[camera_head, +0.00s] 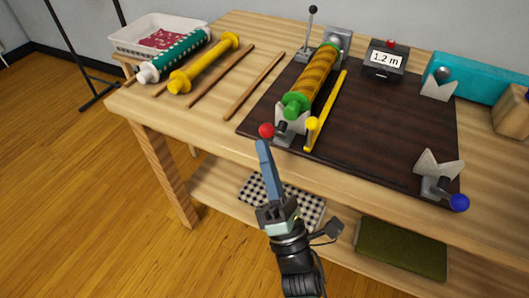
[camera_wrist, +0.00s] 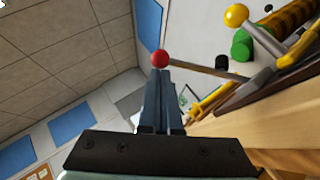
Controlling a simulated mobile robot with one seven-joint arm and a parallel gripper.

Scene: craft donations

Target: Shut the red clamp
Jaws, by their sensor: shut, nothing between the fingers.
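The red clamp shows at the front left of the dark board, with a grey notched metal block (camera_head: 292,121). Its lever ends in a red ball (camera_head: 266,130) that sticks out to the left of the block, near the table's front edge. The ball also shows in the wrist view (camera_wrist: 160,59), just beyond my fingertips. My gripper (camera_head: 263,146) is shut and empty, its blue-grey fingers pointing up at the ball from in front of the table. They look very close to it; I cannot tell whether they touch. A yellow-brown roll (camera_head: 317,78) with green ends lies in the block's notch.
A clamp with a blue ball (camera_head: 459,202) stands at the board's front right. A meter (camera_head: 385,63) sits at the back. Rods and a white basket (camera_head: 122,41) are at left. The board's middle is clear.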

